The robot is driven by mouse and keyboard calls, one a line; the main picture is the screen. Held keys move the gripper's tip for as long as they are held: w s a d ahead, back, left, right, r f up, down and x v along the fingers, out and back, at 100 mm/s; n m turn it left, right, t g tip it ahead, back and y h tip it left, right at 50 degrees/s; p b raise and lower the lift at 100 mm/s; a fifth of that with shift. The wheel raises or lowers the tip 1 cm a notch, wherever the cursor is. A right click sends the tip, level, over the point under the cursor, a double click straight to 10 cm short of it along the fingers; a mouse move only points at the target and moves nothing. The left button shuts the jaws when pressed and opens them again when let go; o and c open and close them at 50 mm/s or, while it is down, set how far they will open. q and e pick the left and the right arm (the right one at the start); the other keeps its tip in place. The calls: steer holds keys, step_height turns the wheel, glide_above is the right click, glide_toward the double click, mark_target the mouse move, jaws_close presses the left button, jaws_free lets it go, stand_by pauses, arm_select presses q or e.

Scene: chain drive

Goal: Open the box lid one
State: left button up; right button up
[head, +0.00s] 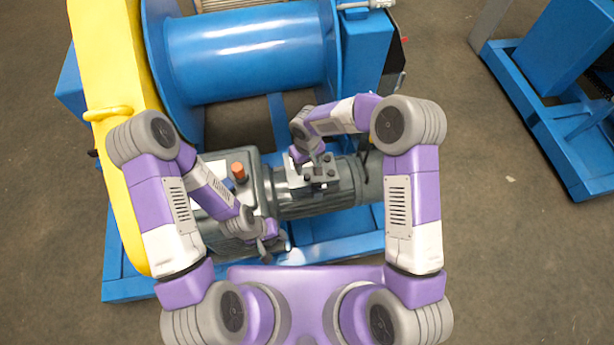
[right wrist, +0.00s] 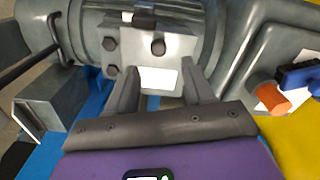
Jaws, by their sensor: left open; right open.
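A small pale metal box (head: 322,176) with dark bolts sits on top of the grey motor (head: 352,182). In the right wrist view the box (right wrist: 183,45) has a bright face, bolts on its left side and a dark piece (right wrist: 144,18) at its top. I cannot tell for sure where its lid parts from its body. My right gripper (head: 308,162) is at the box; in its wrist view the open fingers (right wrist: 160,68) point at the bright face with nothing between them. Contact is unclear. My left gripper (head: 276,243) is open and empty, low beside the grey gearbox (head: 262,185).
An orange knob (head: 238,171) stands up left of the box; it also shows in the right wrist view (right wrist: 270,98). A blue drum (head: 245,55) and a yellow guard (head: 115,60) stand behind and left. The blue base frame (head: 345,245) runs below the motor.

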mark_target(307, 176)
step_height(307, 176, down, 7)
steer(key=shift+w+f+b, duration=0.1)
steer(key=shift+f+b, duration=0.05)
steer(key=shift+b, duration=0.85)
jaws_close()
